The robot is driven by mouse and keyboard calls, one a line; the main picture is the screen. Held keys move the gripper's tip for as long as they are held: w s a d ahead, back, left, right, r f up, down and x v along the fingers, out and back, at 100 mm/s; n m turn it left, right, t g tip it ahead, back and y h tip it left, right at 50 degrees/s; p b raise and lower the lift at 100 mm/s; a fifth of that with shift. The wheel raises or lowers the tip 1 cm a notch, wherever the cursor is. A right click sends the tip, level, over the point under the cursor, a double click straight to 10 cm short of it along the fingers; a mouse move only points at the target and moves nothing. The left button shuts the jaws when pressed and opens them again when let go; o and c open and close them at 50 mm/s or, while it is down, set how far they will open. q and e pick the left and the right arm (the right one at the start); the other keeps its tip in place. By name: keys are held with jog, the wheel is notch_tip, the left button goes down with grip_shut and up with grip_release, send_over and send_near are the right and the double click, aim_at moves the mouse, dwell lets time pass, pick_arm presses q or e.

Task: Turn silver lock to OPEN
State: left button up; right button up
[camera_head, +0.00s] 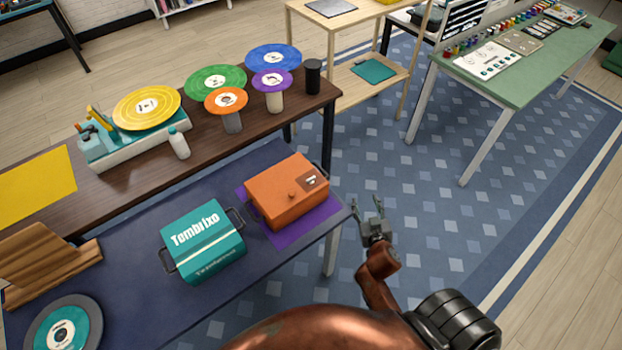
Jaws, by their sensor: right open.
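I cannot make out a silver lock in this view. An orange case (280,205) sits closed on a purple mat (290,236) at the right end of the dark blue table. It has a small round orange knob (292,195) and a brown patch with light marks (311,180) on top. A teal box (203,248) labelled "Tombrixo", with dark side handles, stands left of it. My right gripper (368,208) is open and empty, out past the table's right edge, to the right of the orange case and apart from it. My left gripper is out of view.
A brown bench (150,190) behind holds a record player (130,135), several coloured discs on stands, a white bottle (179,144) and a black cylinder (313,76). A wooden rack (30,262) and teal disc (62,335) lie at left.

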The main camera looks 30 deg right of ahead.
jog(key=w+a+r+n+t+y, duration=0.2)
jog(key=w+a+r+t, duration=0.2)
jog(key=w+r, duration=0.15)
jog(key=n+t+y, duration=0.1)
jog(key=n+y, duration=0.2)
jog(key=y, duration=0.3)
send_near(312, 180)
jog(key=w, duration=0.5)
jog(key=w+b, duration=0.1)
jog(key=w, duration=0.4)
jog(key=shift+w+a, duration=0.3)
jog(key=shift+a, duration=0.05)
jog(key=c, duration=1.2)
jog(key=shift+y, duration=0.3)
